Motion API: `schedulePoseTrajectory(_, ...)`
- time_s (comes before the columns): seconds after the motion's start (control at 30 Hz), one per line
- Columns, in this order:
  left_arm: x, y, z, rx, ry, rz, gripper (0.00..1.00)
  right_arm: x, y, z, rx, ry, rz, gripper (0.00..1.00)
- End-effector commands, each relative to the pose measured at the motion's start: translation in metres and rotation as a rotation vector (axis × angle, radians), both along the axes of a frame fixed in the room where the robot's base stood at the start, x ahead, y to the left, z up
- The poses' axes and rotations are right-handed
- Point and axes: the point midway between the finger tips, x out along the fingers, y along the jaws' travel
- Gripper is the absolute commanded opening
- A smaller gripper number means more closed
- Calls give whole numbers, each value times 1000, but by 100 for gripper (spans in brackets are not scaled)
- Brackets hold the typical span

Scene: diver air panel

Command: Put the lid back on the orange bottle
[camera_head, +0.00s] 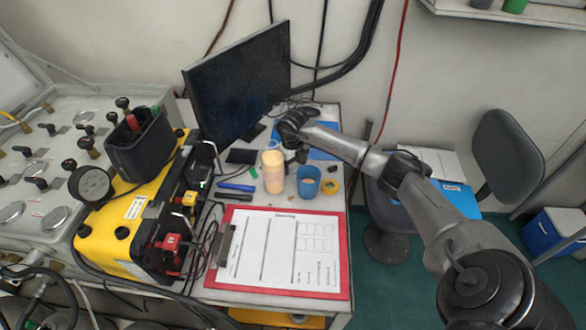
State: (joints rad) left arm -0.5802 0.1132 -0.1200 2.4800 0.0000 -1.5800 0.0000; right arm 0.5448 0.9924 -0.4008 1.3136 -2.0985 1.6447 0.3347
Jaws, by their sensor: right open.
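The pale orange bottle (273,174) stands upright on the small table, left of a blue cup (308,182). Its top looks light in colour. I cannot make out for certain whether a lid sits on it, and I cannot pick out a separate lid. My right gripper (296,156) points down just behind and right of the bottle, above the back of the table. It is open, and I see nothing held in it. The bottle and cup stand close in front of it. My left gripper is out of view.
A yellow tape ring (330,187) and a small dark object (321,164) lie right of the cup. A red clipboard (344,258) covers the table's front. A monitor (238,85) stands behind left. The yellow air panel (108,240) is at the left, a chair (507,150) at the right.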

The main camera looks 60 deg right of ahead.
Motion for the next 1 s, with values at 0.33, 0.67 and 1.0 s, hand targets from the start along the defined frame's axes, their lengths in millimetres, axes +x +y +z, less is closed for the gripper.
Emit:
schedulePoseTrajectory(0.33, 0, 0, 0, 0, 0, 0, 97, 0, 0, -2, -1, -2, -1, 69)
schedulePoseTrajectory(0.67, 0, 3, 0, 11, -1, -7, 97, 0, 0, -1, -1, -2, -1, 38)
schedulePoseTrajectory(1.0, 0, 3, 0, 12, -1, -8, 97, 0, 0, -1, -1, -2, -1, 15)
